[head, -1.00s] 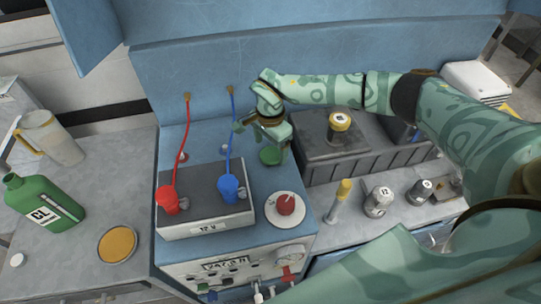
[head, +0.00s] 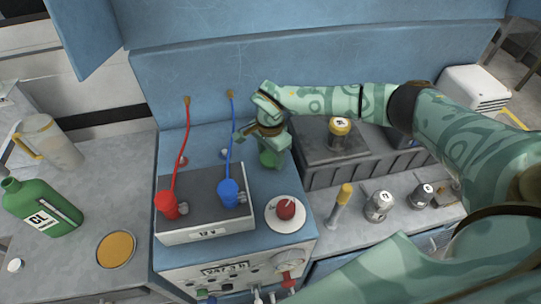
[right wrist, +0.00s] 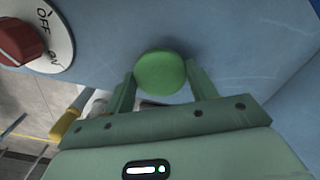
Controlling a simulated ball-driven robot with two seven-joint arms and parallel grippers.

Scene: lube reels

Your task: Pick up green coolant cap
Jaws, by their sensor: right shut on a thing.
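The green coolant cap (right wrist: 161,73) is a round green disc between the two fingers of my right gripper (right wrist: 161,88) in the right wrist view. The right gripper is shut on it. In the head view the cap (head: 268,158) shows just below my right gripper (head: 270,147), over the blue machine top behind the red knob. The gripper hides part of it there. I cannot tell whether the cap still touches the surface. My left gripper is not in view.
A 12 V battery (head: 205,205) with red and blue clamps stands left of the gripper. A red rotary switch (head: 286,208) is in front. A grey reservoir tray (head: 350,165) stands right. A green coolant bottle (head: 40,208) and a jug (head: 50,142) are far left.

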